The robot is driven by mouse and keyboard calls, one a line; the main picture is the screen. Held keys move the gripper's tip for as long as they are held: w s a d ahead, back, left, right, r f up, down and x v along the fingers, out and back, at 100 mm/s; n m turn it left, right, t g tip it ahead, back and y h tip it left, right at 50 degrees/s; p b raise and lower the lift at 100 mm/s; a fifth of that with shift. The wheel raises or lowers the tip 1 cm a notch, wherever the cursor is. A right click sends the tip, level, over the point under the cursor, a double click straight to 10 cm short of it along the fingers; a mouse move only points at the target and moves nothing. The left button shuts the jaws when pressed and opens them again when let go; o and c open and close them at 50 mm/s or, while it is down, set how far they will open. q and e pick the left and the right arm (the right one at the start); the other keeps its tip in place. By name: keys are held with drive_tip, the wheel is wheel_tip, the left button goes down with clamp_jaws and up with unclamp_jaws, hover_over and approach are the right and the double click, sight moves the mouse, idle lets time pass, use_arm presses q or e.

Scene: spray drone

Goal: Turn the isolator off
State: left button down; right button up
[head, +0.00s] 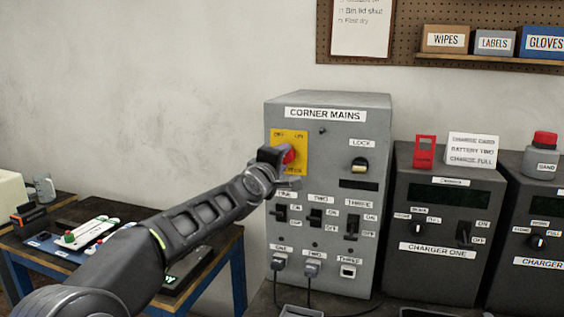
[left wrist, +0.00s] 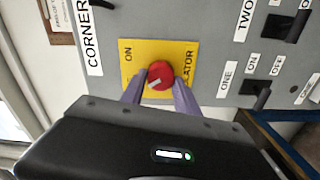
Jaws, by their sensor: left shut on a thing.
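The isolator is a red rotary knob (head: 289,155) on a yellow plate (head: 302,139) at the upper left of the grey "CORNER MAINS" box (head: 340,107). The plate carries the words OFF and ON. My left gripper (head: 280,158) is at the knob and partly hides it. In the left wrist view the red knob (left wrist: 160,75) sits between the two fingers of my left gripper (left wrist: 160,85), which are shut on it. A pale mark shows on the knob's face, but I cannot tell for certain which word it points to. My right gripper is not in view.
Switches one, two (head: 315,217) and three (head: 352,225) sit below the isolator, with plugs (head: 312,268) under them. A lock (head: 359,165) is at the right. Charger one (head: 440,250) stands beside the box. A low blue-legged table (head: 215,262) is at the left.

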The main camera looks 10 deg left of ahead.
use_arm(q)
drive_tip(key=shift+f+n, duration=0.1)
drive_tip(key=shift+n, duration=1)
drive_tip(key=c, duration=0.9)
unclamp_jaws()
drive_tip(key=s+b, duration=0.1)
drive_tip(key=s, duration=0.6)
drive_tip(key=shift+s+a, duration=0.25)
drive_tip(key=shift+s, duration=0.1)
